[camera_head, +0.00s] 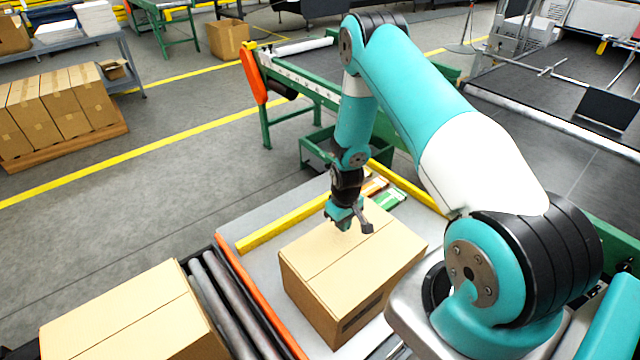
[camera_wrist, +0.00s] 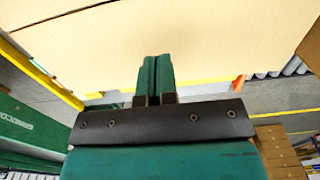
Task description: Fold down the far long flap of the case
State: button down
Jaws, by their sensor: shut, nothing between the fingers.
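The brown case (camera_head: 345,285) stands on the light table (camera_head: 255,215). Its top looks flat, with a seam running along its length and a panel on each side, so the far long flap (camera_head: 318,243) appears to lie down. My gripper (camera_head: 350,226) is over the far part of the top, fingers together and empty. Whether the fingertips touch the cardboard I cannot tell. In the wrist view the shut fingers (camera_wrist: 155,80) point at broad tan cardboard (camera_wrist: 160,45) with a seam across it. My gripper hides part of the case's top in the head view.
Yellow rails (camera_head: 290,225) border the table's far side. A green bin (camera_head: 318,150) stands beyond it. Rollers (camera_head: 228,300) and another closed carton (camera_head: 135,315) are at the lower left. Stacked cartons (camera_head: 60,105) stand farther left, with open floor between.

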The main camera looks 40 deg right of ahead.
jog(key=shift+s+f+b, duration=0.35)
jog(key=shift+s+f, duration=0.1)
jog(key=shift+f, duration=0.3)
jog(key=shift+r, duration=0.1)
notch_tip(320, 180, up, 9)
jog(key=p, duration=0.6)
